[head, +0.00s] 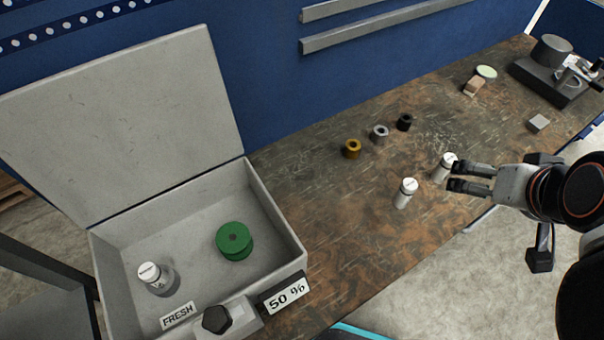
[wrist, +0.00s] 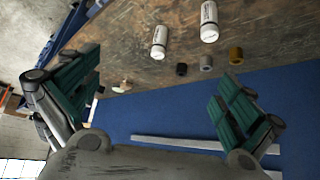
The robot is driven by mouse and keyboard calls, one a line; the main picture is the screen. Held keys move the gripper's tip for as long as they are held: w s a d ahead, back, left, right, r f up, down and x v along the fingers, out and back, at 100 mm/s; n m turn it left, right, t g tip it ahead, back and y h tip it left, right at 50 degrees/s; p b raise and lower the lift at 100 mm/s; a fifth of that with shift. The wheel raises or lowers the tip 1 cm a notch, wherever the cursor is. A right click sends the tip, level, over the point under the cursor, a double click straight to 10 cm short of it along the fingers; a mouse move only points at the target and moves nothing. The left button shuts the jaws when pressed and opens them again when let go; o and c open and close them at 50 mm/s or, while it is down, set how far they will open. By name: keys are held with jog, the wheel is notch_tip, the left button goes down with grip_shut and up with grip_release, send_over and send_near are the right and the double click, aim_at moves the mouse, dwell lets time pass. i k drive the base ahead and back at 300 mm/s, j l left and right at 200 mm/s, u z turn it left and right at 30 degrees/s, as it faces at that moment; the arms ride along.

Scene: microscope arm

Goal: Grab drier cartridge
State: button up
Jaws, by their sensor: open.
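Two white-capped, pale cylinders, which look like drier cartridges, stand upright on the brown table in the head view: a left one (head: 405,193) and a right one (head: 446,166). In the wrist view the left one (wrist: 209,22) and right one (wrist: 159,42) lie ahead of the jaws; their print is too small to read. A third similar cylinder (head: 157,280) stands in the grey box. My gripper (head: 456,177) is open and empty, its fingertips close beside the right cylinder in the head view. Contact cannot be told there; the wrist view (wrist: 155,77) shows nothing between the fingers.
The open grey box (head: 275,215) carries FRESH and 50 % labels and holds a green spool (head: 234,240). Yellow (head: 352,149), grey (head: 379,132) and black (head: 404,122) rings lie behind the cylinders. A dark instrument (head: 548,80) stands at the far right. A blue wall backs the table.

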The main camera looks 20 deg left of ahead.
aim_at(150, 273)
jog(key=u, duration=0.45)
jog(key=l+u, duration=0.1)
jog(key=u, duration=0.8)
jog(key=k+u, duration=0.1)
jog(key=u, duration=0.35)
jog(key=l+u, duration=0.1)
jog(key=u, duration=0.8)
jog(key=l+z, duration=0.4)
jog(key=l, duration=0.35)
